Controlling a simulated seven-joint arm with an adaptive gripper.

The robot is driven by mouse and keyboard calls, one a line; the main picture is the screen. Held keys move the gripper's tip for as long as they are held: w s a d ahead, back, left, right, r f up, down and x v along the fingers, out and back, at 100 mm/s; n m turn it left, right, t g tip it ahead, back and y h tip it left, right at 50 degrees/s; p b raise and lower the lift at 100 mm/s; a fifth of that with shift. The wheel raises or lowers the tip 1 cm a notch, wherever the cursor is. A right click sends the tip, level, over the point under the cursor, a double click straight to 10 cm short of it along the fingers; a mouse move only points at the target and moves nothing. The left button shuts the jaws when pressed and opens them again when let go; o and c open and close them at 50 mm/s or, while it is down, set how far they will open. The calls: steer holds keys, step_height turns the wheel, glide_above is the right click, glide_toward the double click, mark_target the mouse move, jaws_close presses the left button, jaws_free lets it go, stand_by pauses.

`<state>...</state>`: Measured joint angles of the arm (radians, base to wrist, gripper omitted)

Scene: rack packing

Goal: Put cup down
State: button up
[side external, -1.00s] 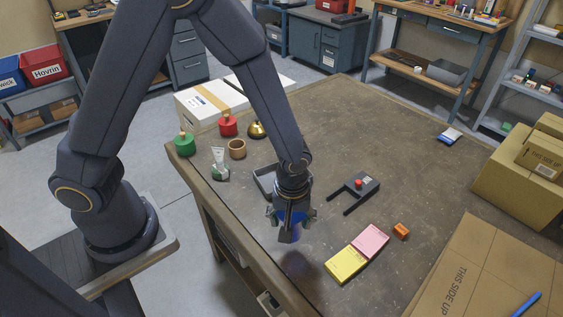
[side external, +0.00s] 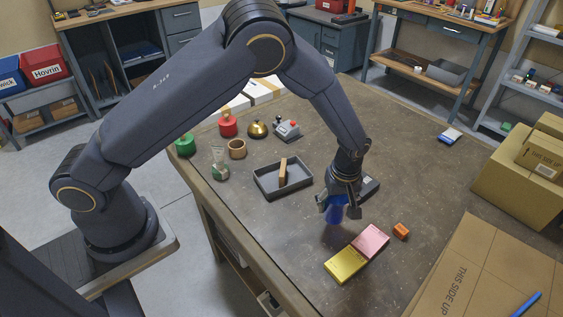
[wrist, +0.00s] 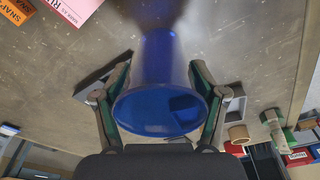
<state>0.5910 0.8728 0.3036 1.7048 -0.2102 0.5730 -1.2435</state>
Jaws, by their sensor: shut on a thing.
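My gripper (side external: 338,203) is shut on a blue cup (side external: 335,214), with a finger on either side of it. The cup hangs below my gripper close to the tabletop (side external: 420,180); a small gap seems to show under it, but I cannot tell its height. In the wrist view the cup (wrist: 160,105) fills the middle, its open rim towards the camera, between the fingers of my gripper (wrist: 162,78). The cup looks empty inside as far as I can see.
Yellow (side external: 346,264) and pink (side external: 371,240) boxes lie in front of the cup, with an orange block (side external: 401,231) to their right. A dark tray (side external: 268,192) holding a wooden piece is left of my gripper. A black device (side external: 371,186) is partly hidden behind it. The table's right side is mostly clear.

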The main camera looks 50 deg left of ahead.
mark_target(337, 212)
steer(key=shift+w+d+f, duration=0.1)
steer(key=shift+w+f, duration=0.25)
steer(key=shift+f, duration=1.7)
steer(key=o, duration=1.8)
steer(key=shift+f, duration=0.15)
steer(key=shift+c, duration=0.2)
